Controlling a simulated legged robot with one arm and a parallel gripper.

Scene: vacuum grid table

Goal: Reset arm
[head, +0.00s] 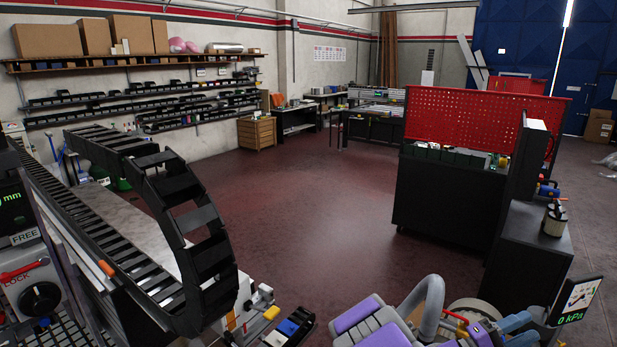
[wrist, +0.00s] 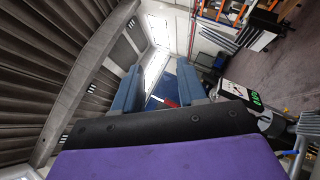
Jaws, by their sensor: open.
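My gripper (wrist: 160,80) shows in the wrist view as two blue fingers standing apart beyond a black palm and a purple body. It is open, with nothing between the fingers. The wrist view looks out sideways at the ceiling and the workshop. In the head view, purple and blue parts of my arm show low at the bottom right, near a gauge (head: 577,301) reading 0 kPa. The gauge also shows in the wrist view (wrist: 242,96), to the right of the fingers. The lower part of the arm is cut off by the head view's edge.
A black cable chain (head: 190,215) arches at the left, beside a panel with a LOCK knob (head: 40,298). A black cabinet (head: 447,200) and a red pegboard (head: 470,120) stand to the right. The dark red floor (head: 300,215) between is clear.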

